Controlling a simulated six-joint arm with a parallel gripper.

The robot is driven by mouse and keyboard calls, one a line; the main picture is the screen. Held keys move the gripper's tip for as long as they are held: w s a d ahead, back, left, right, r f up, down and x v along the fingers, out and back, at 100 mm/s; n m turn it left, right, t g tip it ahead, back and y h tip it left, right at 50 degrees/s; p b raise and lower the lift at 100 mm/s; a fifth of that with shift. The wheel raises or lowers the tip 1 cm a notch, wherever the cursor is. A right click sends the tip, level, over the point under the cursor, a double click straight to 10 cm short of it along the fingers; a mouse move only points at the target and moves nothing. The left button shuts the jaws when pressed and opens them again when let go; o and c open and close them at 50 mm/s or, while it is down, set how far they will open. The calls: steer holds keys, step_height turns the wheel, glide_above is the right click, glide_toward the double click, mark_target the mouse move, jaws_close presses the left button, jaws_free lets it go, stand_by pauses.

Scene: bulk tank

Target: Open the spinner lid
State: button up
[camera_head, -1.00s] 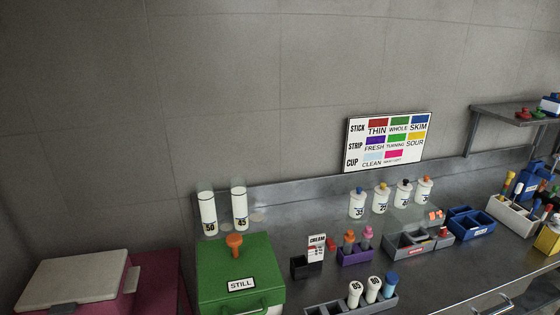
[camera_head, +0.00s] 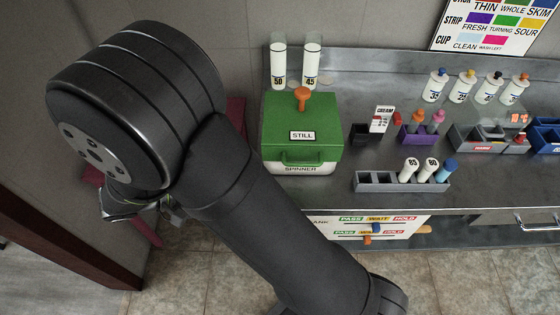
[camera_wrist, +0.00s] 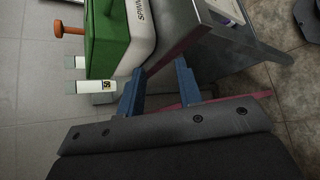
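The spinner (camera_head: 300,168) is a white box on the steel counter in the head view. Its green lid (camera_head: 280,125) is down, with an orange knob (camera_head: 302,95) on top, a STILL label and a green front handle (camera_head: 300,160). The wrist view shows the green lid (camera_wrist: 104,45), orange knob (camera_wrist: 70,30) and white base (camera_wrist: 143,22) sideways at upper left. My gripper (camera_wrist: 160,68) has two blue fingers spread apart with nothing held between them. It is apart from the lid. In the head view my arm mostly hides the gripper.
Two tubes marked 50 and 45 (camera_head: 295,65) stand behind the spinner. A grey rack (camera_head: 380,182) with bottles, a CREAM card holder (camera_head: 375,130) and a purple block (camera_head: 418,134) are to its right. A PASS/WAIT/HOLD panel (camera_head: 350,228) is on the counter front.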

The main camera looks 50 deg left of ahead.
mark_target(303, 165)
steer(key=w+d+r+m+t+h, duration=0.2)
steer(key=w+d+r+m+h, duration=0.15)
steer(key=r, duration=0.25)
steer(key=shift+n, duration=0.45)
steer(key=x, duration=1.7)
steer(key=shift+f, duration=0.4)
jaws_close()
